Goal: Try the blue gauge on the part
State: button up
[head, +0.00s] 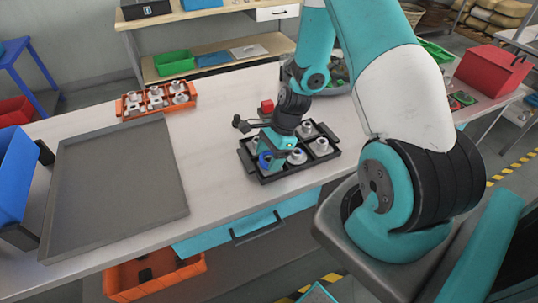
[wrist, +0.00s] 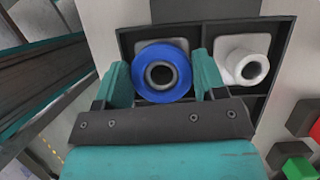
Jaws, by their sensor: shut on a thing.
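The blue gauge (wrist: 141,72) is a thick ring between my gripper's teal fingers (wrist: 163,82) in the wrist view, and my gripper is shut on it. A grey round boss with a dark hole (wrist: 160,74) shows inside the ring; this is the part, in a compartment of the black tray (wrist: 197,30). I cannot tell how far down the ring sits around it. In the head view my gripper (head: 272,158) points down over the front left of the tray (head: 272,178), and the blue gauge (head: 264,160) shows just below it.
Other pale flanged parts (head: 320,146) stand in the tray's other compartments; one is close right of my gripper (wrist: 243,66). A red block (head: 267,106) stands behind the tray. An orange crate of parts (head: 133,107) and an empty grey tray (head: 115,185) lie left.

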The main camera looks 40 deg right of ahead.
jog(key=shift+f+b, duration=0.45)
jog(key=shift+f, duration=0.2)
jog(key=shift+r, duration=0.2)
dwell(1.2)
jog(key=shift+r+p, duration=2.55)
jog(key=shift+r, duration=0.2)
notch_tip(320, 180, up, 4)
jog(key=p, duration=0.3)
